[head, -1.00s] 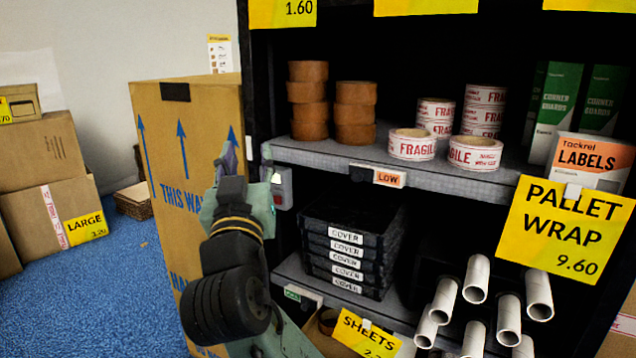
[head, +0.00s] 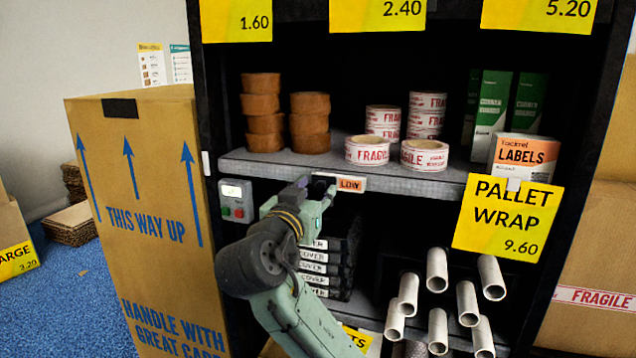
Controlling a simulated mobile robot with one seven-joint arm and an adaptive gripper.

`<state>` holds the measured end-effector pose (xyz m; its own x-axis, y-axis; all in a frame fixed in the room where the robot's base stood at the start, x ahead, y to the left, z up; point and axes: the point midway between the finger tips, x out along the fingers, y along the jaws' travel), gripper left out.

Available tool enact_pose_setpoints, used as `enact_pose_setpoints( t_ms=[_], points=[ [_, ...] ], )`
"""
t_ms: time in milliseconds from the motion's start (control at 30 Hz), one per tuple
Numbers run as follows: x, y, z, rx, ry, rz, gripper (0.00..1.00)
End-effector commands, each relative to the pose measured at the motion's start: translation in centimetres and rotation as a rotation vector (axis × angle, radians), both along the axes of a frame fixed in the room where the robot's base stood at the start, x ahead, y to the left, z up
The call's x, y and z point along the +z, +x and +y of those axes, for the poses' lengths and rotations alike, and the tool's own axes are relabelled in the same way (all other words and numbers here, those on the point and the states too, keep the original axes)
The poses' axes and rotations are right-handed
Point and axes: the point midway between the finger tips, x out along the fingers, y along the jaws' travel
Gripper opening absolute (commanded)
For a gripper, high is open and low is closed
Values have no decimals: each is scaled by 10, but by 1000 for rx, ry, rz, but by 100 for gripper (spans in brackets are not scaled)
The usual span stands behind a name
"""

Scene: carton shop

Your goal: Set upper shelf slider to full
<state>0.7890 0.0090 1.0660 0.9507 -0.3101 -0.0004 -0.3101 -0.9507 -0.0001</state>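The upper shelf's front edge (head: 420,184) carries an orange-and-white tag reading LOW (head: 351,184). A dark slider piece (head: 324,181) sits just left of the tag, partly hidden by my gripper. My gripper (head: 317,188) is in front of the shelf edge, just left of the tag. Its two fingertips show apart, with a gap between them, at the slider piece. I cannot tell whether they touch it.
A small box with red and green buttons (head: 237,202) hangs below the shelf's left end. Tape rolls (head: 366,150) stand above. Black COVER trays (head: 322,262), white tubes (head: 437,270) and a PALLET WRAP sign (head: 508,219) are nearby. A tall carton (head: 145,200) stands left.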

Motion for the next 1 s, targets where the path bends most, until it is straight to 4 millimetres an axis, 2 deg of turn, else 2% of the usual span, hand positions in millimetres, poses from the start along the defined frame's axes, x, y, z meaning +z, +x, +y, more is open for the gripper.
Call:
enact_pose_setpoints(
  t_ms=[100, 200, 533, 1000],
  points=[
    [1, 15, -5, -2, 0, 2, 38],
    [1, 22, -7, 0, -1, 1, 38],
    [0, 26, -8, 1, 0, 0, 38],
    [0, 25, -8, 1, 0, 0, 7]
  ],
)
